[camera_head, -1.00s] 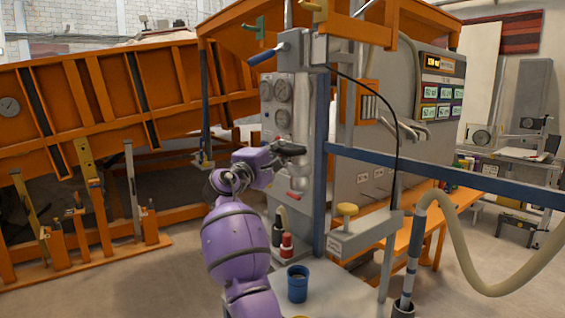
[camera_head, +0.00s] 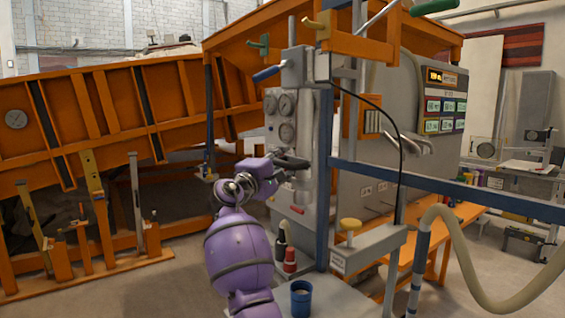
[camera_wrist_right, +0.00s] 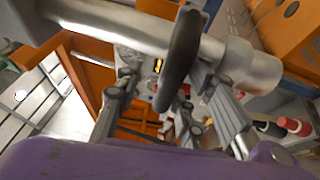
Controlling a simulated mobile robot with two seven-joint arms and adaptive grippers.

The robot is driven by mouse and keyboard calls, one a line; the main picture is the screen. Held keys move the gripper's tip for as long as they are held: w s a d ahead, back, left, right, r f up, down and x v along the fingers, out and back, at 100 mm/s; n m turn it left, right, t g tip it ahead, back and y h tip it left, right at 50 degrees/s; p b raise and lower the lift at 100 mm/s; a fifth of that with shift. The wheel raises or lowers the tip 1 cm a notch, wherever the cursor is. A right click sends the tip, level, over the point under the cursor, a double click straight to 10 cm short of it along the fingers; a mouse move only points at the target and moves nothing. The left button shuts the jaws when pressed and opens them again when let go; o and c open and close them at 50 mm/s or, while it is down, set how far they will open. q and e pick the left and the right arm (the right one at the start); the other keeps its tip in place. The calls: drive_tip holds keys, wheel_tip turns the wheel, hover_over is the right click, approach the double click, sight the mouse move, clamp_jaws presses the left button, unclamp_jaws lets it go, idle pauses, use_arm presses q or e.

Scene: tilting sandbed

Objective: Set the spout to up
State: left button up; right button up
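A silver pipe (camera_head: 304,125), which I take for the spout, hangs straight down beside the gauge panel, with its narrow end lowest. In the right wrist view the pipe (camera_wrist_right: 125,22) crosses the top and ends at the right in a wide collar. A dark ring (camera_wrist_right: 180,55) stands in front of it, seen nearly edge-on. My right gripper (camera_head: 296,163) is at the pipe's lower part. In the wrist view its fingers (camera_wrist_right: 165,85) are spread, with the ring between them. I cannot tell whether they touch it. My left gripper is out of view.
A blue post (camera_head: 324,170) stands just right of the pipe, and a blue rail (camera_head: 440,183) runs right from it. Red and black bottles (camera_head: 289,261) and a blue cup (camera_head: 301,298) stand below. A tilted orange sandbed (camera_head: 100,110) fills the left.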

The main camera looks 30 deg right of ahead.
drive_tip(key=shift+a+f, duration=0.2)
drive_tip(key=shift+f, duration=0.05)
drive_tip(key=v, duration=1.1)
drive_tip(key=shift+s+a, duration=0.15)
drive_tip(key=shift+s, duration=0.1)
